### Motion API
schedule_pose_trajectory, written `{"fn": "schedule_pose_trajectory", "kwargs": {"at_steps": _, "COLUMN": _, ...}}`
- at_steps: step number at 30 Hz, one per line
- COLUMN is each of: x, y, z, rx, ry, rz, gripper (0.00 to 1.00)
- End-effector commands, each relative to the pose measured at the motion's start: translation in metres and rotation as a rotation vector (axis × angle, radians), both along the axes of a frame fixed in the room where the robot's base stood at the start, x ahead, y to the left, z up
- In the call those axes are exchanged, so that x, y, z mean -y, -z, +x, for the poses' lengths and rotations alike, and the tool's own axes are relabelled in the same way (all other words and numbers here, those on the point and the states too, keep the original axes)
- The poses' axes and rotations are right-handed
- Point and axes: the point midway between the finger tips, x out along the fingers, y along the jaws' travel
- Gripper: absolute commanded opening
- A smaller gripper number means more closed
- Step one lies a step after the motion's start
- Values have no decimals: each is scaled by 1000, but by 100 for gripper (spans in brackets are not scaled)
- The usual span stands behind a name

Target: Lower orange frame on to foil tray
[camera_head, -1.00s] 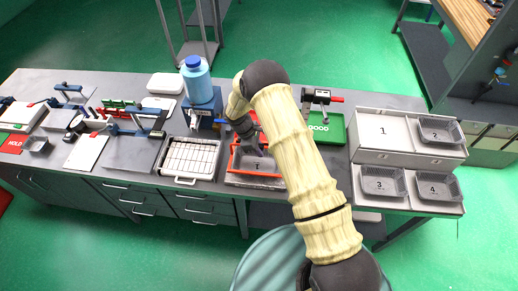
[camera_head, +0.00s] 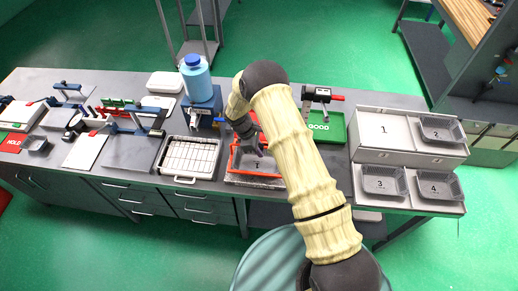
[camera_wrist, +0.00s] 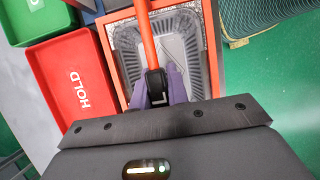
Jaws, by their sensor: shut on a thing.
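The orange frame (camera_head: 232,160) is at the middle of the bench, around the grey foil tray (camera_head: 255,163). In the wrist view the orange frame (camera_wrist: 118,50) surrounds the foil tray (camera_wrist: 190,48), and an orange bar crosses above the tray. My gripper (camera_wrist: 157,88) has its purple fingers shut on a black grip on that bar. In the head view my gripper (camera_head: 246,135) is above the tray, partly hidden by my arm. Whether the frame touches the tray rim all round cannot be told.
A white gridded rack (camera_head: 190,158) stands close on the left, with a blue-capped bottle (camera_head: 196,80) on a blue device behind it. A green GOOD tray (camera_head: 330,128) lies to the right. Numbered bins (camera_head: 384,182) stand farther right. A red HOLD tray (camera_wrist: 72,88) shows in the wrist view.

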Motion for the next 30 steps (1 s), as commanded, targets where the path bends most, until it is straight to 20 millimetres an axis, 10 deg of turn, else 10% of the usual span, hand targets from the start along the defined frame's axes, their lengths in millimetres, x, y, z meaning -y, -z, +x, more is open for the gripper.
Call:
{"fn": "schedule_pose_trajectory", "kwargs": {"at_steps": 5, "x": 0, "y": 3, "z": 0, "rx": 1, "ry": 0, "rz": 0, "gripper": 0}}
{"fn": "schedule_pose_trajectory", "kwargs": {"at_steps": 6, "x": 0, "y": 2, "z": 0, "rx": 1, "ry": 0, "rz": 0, "gripper": 20}}
{"fn": "schedule_pose_trajectory", "kwargs": {"at_steps": 10, "x": 0, "y": 2, "z": 0, "rx": 1, "ry": 0, "rz": 0, "gripper": 42}}
{"fn": "schedule_pose_trajectory", "kwargs": {"at_steps": 30, "x": -17, "y": -35, "z": 5, "rx": 7, "ry": -1, "rz": 3, "gripper": 42}}
